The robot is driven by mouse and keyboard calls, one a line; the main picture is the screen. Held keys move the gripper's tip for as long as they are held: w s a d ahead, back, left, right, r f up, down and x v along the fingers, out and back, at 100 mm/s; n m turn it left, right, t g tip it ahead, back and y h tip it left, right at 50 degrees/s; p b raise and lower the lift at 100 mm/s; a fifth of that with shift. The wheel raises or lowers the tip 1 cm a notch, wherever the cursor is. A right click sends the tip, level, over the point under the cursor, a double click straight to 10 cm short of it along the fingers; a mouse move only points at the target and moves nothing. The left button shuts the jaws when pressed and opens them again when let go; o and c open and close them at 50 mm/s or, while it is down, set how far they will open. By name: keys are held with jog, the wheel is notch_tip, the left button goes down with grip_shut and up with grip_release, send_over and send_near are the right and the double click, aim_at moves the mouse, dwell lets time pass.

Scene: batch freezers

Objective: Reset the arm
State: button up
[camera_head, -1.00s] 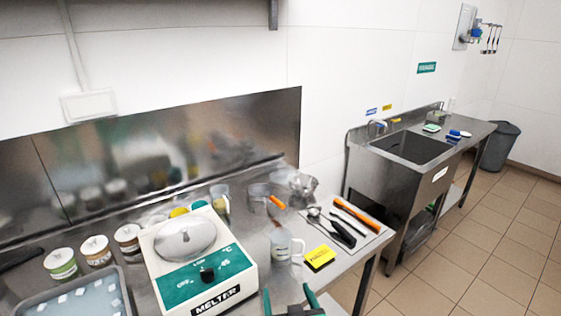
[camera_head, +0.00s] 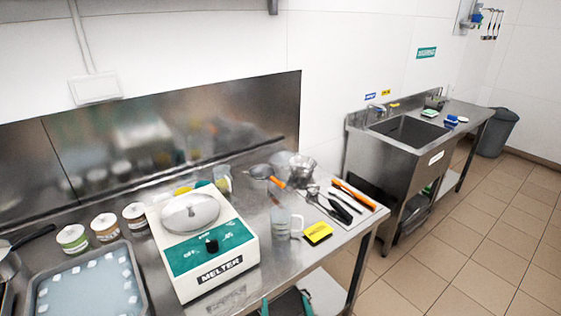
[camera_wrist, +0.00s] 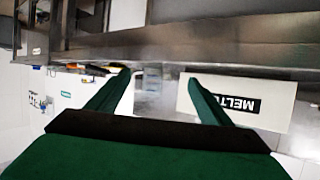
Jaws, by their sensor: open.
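My gripper (camera_head: 286,297) shows at the bottom edge of the head view, with only the ends of its two green fingers visible. In the wrist view my gripper (camera_wrist: 158,77) has its green fingers wide apart with nothing held between them. It is in front of the steel worktable (camera_head: 262,232), apart from the things on it. The white and green melter (camera_head: 212,256) stands on the table, left of my gripper. It also shows upside down in the wrist view (camera_wrist: 238,101). Most of my arm is out of view.
A clear jug (camera_head: 283,222), a yellow box (camera_head: 318,233) and several utensils lie on the table's right part. A tray (camera_head: 38,301) and several jars stand left of the melter. A steel sink (camera_head: 410,146) stands farther right. The tiled floor (camera_head: 470,250) is clear in front.

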jog(key=s+f+m+h, duration=0.1)
jog(key=s+f, duration=0.3)
jog(key=s, duration=0.7)
jog(key=s+f+h, duration=0.1)
jog(key=s+f, duration=0.4)
jog(key=s, duration=0.6)
jog(key=s+a+r+t, duration=0.1)
jog(key=s+r, duration=0.2)
jog(key=s, duration=0.7)
jog(key=shift+s+a+r+t+y, duration=0.2)
jog(key=shift+s+r+t+y, duration=0.05)
jog(key=shift+s+t+y, duration=0.1)
